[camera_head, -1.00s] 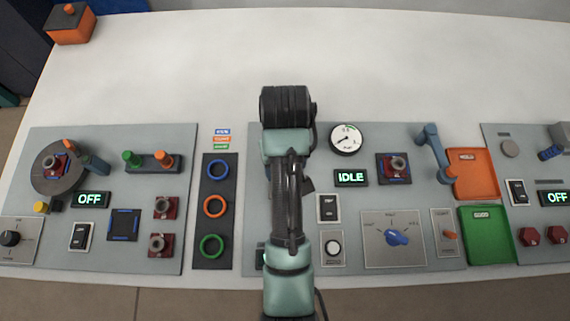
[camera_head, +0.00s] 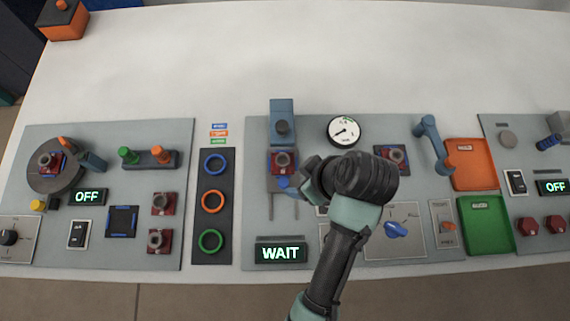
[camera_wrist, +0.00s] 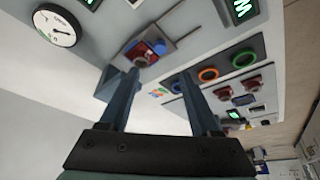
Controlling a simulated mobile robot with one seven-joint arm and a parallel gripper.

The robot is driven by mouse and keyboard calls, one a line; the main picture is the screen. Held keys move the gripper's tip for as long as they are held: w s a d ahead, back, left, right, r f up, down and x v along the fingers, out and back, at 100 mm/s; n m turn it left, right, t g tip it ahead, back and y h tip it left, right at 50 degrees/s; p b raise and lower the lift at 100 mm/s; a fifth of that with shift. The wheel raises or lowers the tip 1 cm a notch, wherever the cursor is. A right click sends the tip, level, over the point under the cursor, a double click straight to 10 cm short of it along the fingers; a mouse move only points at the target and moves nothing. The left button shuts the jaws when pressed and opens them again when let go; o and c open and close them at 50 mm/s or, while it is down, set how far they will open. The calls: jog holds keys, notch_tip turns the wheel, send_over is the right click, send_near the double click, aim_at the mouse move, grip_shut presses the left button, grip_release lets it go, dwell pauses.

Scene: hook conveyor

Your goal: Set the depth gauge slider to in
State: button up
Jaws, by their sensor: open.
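I cannot read a depth gauge label. A blue upright device (camera_head: 283,122) stands at the middle panel's top. Below it a red block with a dark round top (camera_head: 282,161) sits in a blue holder above two slots (camera_head: 270,207). The red block also shows in the wrist view (camera_wrist: 142,54), with a bright blue knob-like part (camera_wrist: 158,47) beside it. My gripper (camera_wrist: 159,71) is open and empty, its fingers apart just short of these parts. In the head view my wrist partly hides the area right of the slots.
A round dial (camera_head: 344,130) stands right of the blue device. A small slide plate with an orange knob (camera_head: 447,227) is near the green tray (camera_head: 487,226). A blue rotary knob (camera_head: 396,230) is close right of my arm. A display (camera_head: 281,253) reads WAIT.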

aim_at(283, 182)
jog(key=x, duration=1.2)
jog(key=shift+a+f+p, duration=0.1)
jog(key=shift+f+p, duration=0.2)
jog(key=shift+f, duration=0.05)
grip_shut()
jog(key=shift+w, duration=0.1)
dwell(0.8)
